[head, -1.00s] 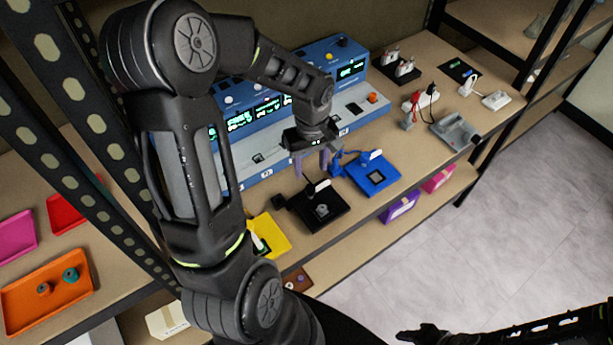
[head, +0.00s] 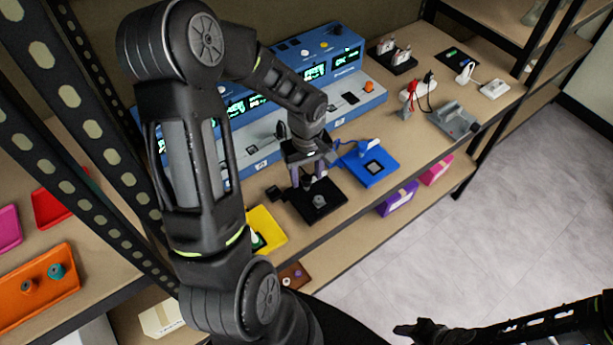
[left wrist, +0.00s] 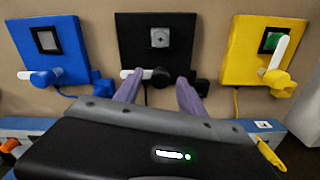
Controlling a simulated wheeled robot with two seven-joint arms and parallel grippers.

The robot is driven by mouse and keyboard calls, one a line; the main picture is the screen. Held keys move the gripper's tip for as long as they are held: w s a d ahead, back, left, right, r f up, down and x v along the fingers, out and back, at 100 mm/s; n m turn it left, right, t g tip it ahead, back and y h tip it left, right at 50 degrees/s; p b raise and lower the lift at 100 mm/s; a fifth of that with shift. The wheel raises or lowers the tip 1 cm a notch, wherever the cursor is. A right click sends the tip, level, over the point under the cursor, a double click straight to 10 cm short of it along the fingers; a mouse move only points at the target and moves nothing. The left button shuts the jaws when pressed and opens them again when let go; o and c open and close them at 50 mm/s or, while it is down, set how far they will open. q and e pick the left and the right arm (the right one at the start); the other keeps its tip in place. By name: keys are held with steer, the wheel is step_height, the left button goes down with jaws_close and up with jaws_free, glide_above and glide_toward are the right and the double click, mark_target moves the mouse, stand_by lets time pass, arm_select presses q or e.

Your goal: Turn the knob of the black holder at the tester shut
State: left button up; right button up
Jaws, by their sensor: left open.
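The black holder (head: 325,208) lies on the bench in front of the blue tester (head: 330,62). It also shows in the left wrist view (left wrist: 183,40), with a small grey square part at its middle. Its black knob (left wrist: 160,77) with a white lever (left wrist: 126,73) sits at the edge nearest the tester. My left gripper (head: 308,180) is open over that edge. In the left wrist view its two purple-grey fingers (left wrist: 160,82) appear on either side of the knob; contact cannot be told. My right gripper (head: 420,333) is at the bottom right, far from the holder, its fingers unclear.
A blue holder (head: 382,172) lies right of the black one, and a yellow holder (head: 272,236) lies left of it. Both have similar knobs. A grey box (head: 452,118) and a power strip stand farther right. The bench's front edge is close to the holders.

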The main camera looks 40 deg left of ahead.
arm_select(q)
steer(key=shift+c, duration=0.4)
jaws_close()
